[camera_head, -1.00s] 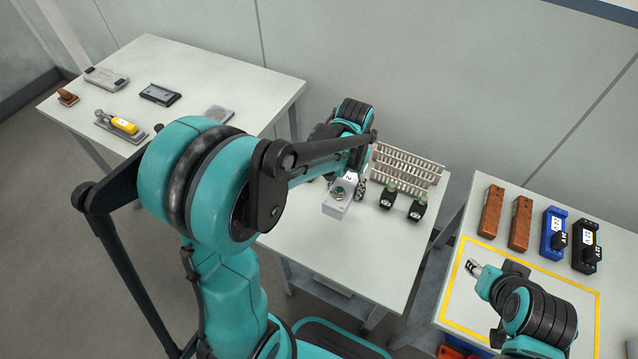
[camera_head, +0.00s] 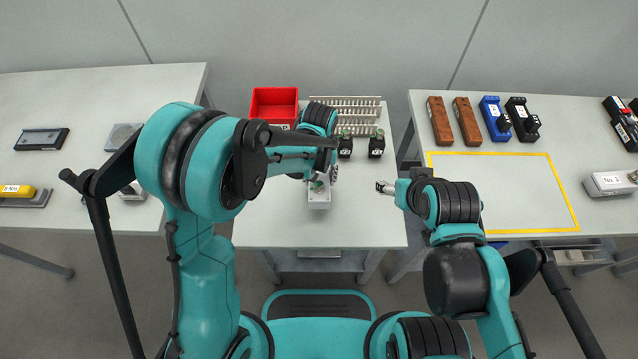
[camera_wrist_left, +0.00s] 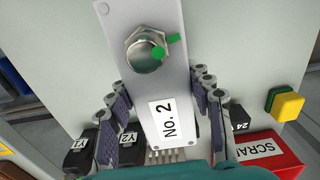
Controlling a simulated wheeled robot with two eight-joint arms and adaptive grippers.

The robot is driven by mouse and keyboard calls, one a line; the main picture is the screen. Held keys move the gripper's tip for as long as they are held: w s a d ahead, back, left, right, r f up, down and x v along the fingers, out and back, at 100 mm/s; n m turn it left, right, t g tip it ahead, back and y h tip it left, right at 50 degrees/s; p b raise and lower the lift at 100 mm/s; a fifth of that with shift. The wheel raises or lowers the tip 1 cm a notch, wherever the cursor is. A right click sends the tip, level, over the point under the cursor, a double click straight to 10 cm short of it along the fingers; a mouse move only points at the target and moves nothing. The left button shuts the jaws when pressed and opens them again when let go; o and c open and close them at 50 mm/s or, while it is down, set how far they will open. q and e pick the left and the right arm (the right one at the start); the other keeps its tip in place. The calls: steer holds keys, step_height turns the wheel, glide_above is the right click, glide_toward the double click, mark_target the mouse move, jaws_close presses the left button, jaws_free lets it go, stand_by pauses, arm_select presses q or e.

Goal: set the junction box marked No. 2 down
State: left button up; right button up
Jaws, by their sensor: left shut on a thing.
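The junction box marked No. 2 (camera_head: 319,200) is a grey box with a metal gland and green bits on top. In the head view it is over the front middle of the centre table (camera_head: 370,220). My left gripper (camera_head: 322,174) is shut on it; in the left wrist view the fingers (camera_wrist_left: 160,100) lie on both sides of the box (camera_wrist_left: 140,85), with the No. 2 label facing up. I cannot tell whether its underside touches the table. My right gripper (camera_head: 384,187) is near the table's right edge, apart from the box; its jaws are too small to read.
Behind the box stand two black parts (camera_head: 345,146), a slotted grey duct (camera_head: 350,105) and a red SCRAP bin (camera_head: 274,103). The yellow-framed area (camera_head: 505,190) on the right table is empty. The centre table's front is clear around the box.

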arm_select(q)
steer(key=shift+f+b, duration=0.7)
steer(key=shift+f, duration=1.25)
steer(key=shift+f, duration=0.15)
steer(key=o, duration=1.3)
